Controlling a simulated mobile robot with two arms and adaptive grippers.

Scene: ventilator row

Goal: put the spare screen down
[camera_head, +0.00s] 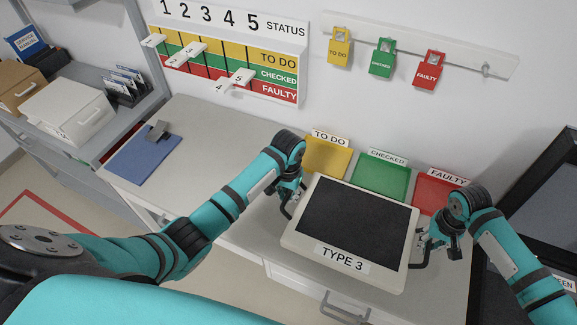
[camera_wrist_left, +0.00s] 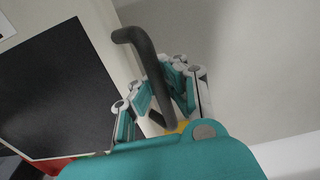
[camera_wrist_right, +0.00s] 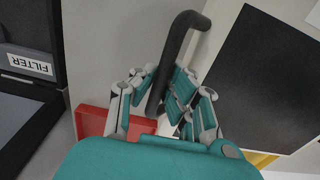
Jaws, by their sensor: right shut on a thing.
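The spare screen (camera_head: 357,213) is a cream panel with a dark face and a TYPE 3 label, with a dark handle on each side. It lies face up over the front part of the bench (camera_head: 225,170); I cannot tell whether it touches the top. My left gripper (camera_head: 288,207) is at its left handle (camera_wrist_left: 140,45), which runs between the fingers; how tightly they close is unclear. My right gripper (camera_head: 424,252) is shut on the right handle (camera_wrist_right: 180,40).
Yellow TO DO (camera_head: 327,157), green CHECKED (camera_head: 381,178) and red FAULTY (camera_head: 438,193) trays line the back of the bench, behind the screen. A blue clipboard (camera_head: 143,158) lies at the left. Bare bench lies between clipboard and screen. A dark-framed unit (camera_head: 540,205) stands at the right.

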